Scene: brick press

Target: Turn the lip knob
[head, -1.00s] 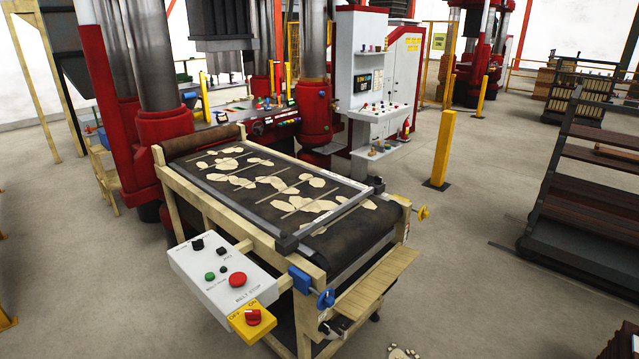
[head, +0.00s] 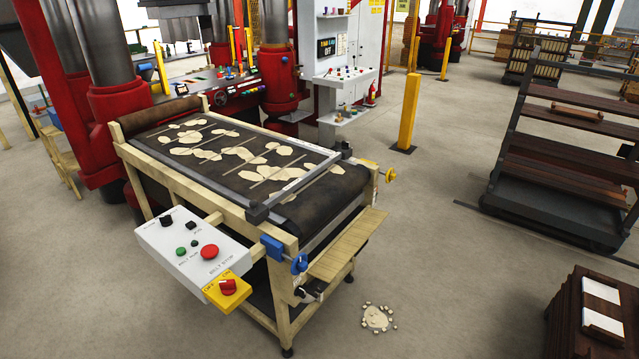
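A conveyor table with a wooden frame (head: 160,175) and a dark belt stands in the middle of the head view. A blue knob (head: 299,264) sits at its near front corner beside a blue block (head: 272,247). A yellow knob (head: 390,175) sticks out at its right front corner. A white control panel (head: 170,240) on the near side carries black knobs (head: 167,221), a green button (head: 181,252), a red button (head: 209,252) and a red switch (head: 228,287) on a yellow plate. I cannot read which one is the lip knob. Neither gripper is in view.
Pale flat pieces (head: 240,152) lie on the belt. A red press (head: 128,125) stands behind it. A yellow post (head: 409,112) and a dark rack (head: 560,165) stand to the right. Crumbs (head: 377,318) lie on the floor before the table. Floor between table and rack is clear.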

